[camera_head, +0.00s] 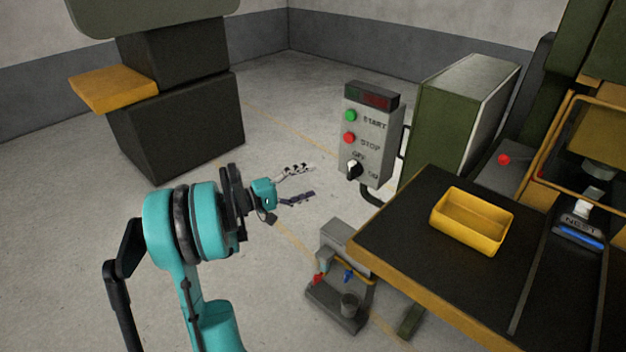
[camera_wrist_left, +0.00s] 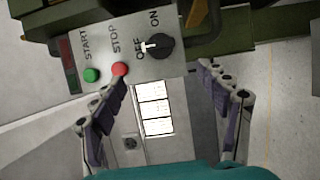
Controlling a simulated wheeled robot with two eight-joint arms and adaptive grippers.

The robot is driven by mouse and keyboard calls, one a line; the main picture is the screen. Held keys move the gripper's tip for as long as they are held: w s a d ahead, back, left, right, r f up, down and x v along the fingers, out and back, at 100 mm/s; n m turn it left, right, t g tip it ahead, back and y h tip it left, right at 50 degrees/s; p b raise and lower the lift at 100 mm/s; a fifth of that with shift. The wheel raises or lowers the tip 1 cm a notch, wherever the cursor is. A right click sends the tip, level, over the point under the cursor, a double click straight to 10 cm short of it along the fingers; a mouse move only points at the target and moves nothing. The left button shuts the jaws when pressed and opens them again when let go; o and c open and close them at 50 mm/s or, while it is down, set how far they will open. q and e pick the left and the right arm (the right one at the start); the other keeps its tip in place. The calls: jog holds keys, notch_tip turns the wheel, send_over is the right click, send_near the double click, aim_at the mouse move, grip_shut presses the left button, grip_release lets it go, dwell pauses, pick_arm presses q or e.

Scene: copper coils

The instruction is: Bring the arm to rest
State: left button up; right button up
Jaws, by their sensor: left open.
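My left gripper (camera_head: 298,184) is open and empty in the head view, in free air to the left of the control panel (camera_head: 378,150). In the left wrist view its two fingers (camera_wrist_left: 165,105) stand wide apart, with the panel (camera_wrist_left: 200,52) beyond them. The panel has a green START button (camera_head: 351,116), a red STOP button (camera_head: 349,138) and a black OFF/ON knob (camera_head: 354,169) with a white pointer. In the left wrist view the knob's (camera_wrist_left: 162,46) pointer is turned toward OFF. The fingers appear apart from the panel. My right gripper is not in view.
A dark table with a yellow edge (camera_head: 400,279) holds a yellow tray (camera_head: 470,222) at the right. A small grey device (camera_head: 340,285) stands below its left corner. A green cabinet (camera_head: 440,125) is behind the panel. A dark machine (camera_head: 180,125) stands at the back left. Open floor lies between.

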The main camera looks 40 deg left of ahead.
pick_arm(q)
jog(key=d+m+g, duration=0.1)
jog(key=d+g, duration=0.1)
jog(key=d, duration=0.5)
jog(key=s+d+f+m+g+y, duration=0.1)
jog(key=d+m+g, duration=0.1)
jog(key=d, duration=0.5)
jog(key=s+d+f+m+g, duration=0.1)
jog(key=d+g, duration=0.1)
jog(key=d, duration=0.5)
jog(key=shift+f+g+y, duration=0.25)
jog(key=shift+g+y, duration=0.15)
jog(key=s+d+f+m+g+y, duration=0.1)
jog(key=s+d+f+m+y, duration=0.1)
jog(key=s, duration=0.6)
jog(key=s+d+f+m+g+y, duration=0.1)
jog(key=s+d+m+y, duration=0.3)
jog(key=s, duration=0.4)
jog(key=d+f+m, duration=0.1)
jog(key=m, duration=0.1)
jog(key=shift+d+f+m, duration=0.2)
jog(key=shift+d+m, duration=0.05)
jog(key=shift+m, duration=0.15)
jog(key=shift+c, duration=0.3)
